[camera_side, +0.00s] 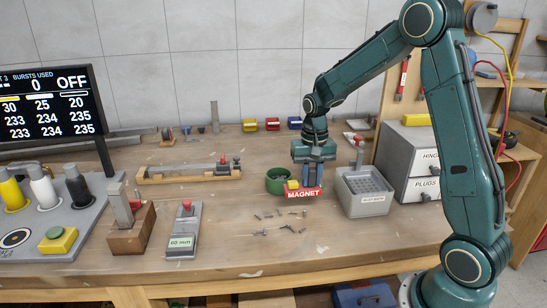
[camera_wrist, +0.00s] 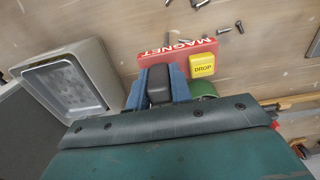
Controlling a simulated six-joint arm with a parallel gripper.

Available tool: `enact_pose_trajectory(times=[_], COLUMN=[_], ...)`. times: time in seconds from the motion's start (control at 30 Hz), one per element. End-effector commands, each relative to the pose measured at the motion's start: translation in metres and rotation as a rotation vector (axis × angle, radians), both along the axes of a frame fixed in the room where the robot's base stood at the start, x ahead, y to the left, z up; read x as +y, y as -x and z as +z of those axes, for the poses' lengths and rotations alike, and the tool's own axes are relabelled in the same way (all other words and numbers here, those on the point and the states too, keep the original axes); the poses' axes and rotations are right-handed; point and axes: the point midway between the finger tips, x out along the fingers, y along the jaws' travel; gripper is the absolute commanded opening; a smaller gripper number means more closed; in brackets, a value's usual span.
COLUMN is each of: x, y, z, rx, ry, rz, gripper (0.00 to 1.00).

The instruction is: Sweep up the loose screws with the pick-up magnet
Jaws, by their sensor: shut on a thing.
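The red pick-up magnet (camera_side: 304,194), lettered MAGNET, is in my gripper (camera_side: 313,160). In the wrist view the blue fingers of my gripper (camera_wrist: 160,88) are shut on the dark grip of the magnet (camera_wrist: 178,48), and a yellow DROP button (camera_wrist: 202,65) sits on it. The loose screws (camera_side: 284,216) lie scattered on the bench in front of the magnet in the side view. Several screws (camera_wrist: 224,30) also show at the top of the wrist view, apart from the magnet. I cannot tell the exact height of the magnet over the bench.
A grey labelled bin (camera_side: 365,197) stands just right of the magnet; it also shows in the wrist view (camera_wrist: 100,72). A green round dish (camera_side: 276,181) is behind it on the left.

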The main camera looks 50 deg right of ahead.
Motion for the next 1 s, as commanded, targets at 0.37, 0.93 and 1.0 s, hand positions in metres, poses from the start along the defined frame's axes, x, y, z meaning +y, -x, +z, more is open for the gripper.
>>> enact_pose_trajectory(times=[0.37,0.93,1.0], x=[0.002,0.002,0.002], y=[0.013,0.013,0.013], z=[-0.004,-0.029,-0.034], rx=[-0.002,0.0,0.001], ry=[0.001,0.0,-0.001], rz=[-0.001,0.0,0.0], gripper=[0.0,0.0,0.0])
